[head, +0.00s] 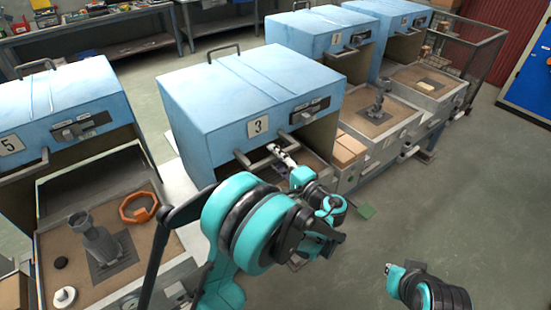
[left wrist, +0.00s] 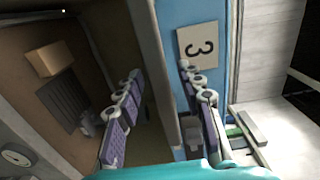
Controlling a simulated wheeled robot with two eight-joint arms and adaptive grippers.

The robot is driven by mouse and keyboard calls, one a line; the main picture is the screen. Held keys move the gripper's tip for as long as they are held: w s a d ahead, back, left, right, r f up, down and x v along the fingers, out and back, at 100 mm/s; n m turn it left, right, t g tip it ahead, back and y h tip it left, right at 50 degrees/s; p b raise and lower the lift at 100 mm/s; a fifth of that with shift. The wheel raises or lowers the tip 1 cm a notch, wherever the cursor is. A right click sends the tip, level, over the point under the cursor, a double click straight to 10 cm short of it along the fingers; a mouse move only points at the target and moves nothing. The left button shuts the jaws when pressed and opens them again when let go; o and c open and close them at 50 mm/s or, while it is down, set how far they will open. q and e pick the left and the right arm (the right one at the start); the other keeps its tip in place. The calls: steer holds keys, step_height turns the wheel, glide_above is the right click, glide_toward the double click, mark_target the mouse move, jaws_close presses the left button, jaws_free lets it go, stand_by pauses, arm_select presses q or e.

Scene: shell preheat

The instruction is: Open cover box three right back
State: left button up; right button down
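The blue cover (head: 235,85) of box three carries a white plate with a 3 (head: 258,126), also in the left wrist view (left wrist: 198,46). A grey handle bar (head: 247,161) runs along the lower front of the cover. Below it the box front is open onto a dark interior. My left gripper (head: 284,157) is at this bar. In the left wrist view its two purple-padded fingers (left wrist: 160,100) stand apart, with a brownish bar or edge (left wrist: 158,60) between them. I cannot tell whether they touch it.
Box five (head: 62,108) stands at left, its tray holding a grey part (head: 97,242) and an orange ring (head: 139,206). More blue boxes (head: 318,32) stand behind to the right. Tan blocks (head: 349,147) lie beside box three. The floor (head: 455,190) at right is clear.

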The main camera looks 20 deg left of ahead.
arm_select(q)
jaws_close()
steer(key=x, duration=4)
steer(key=shift+w, duration=0.2)
steer(key=shift+a, duration=0.15)
jaws_free()
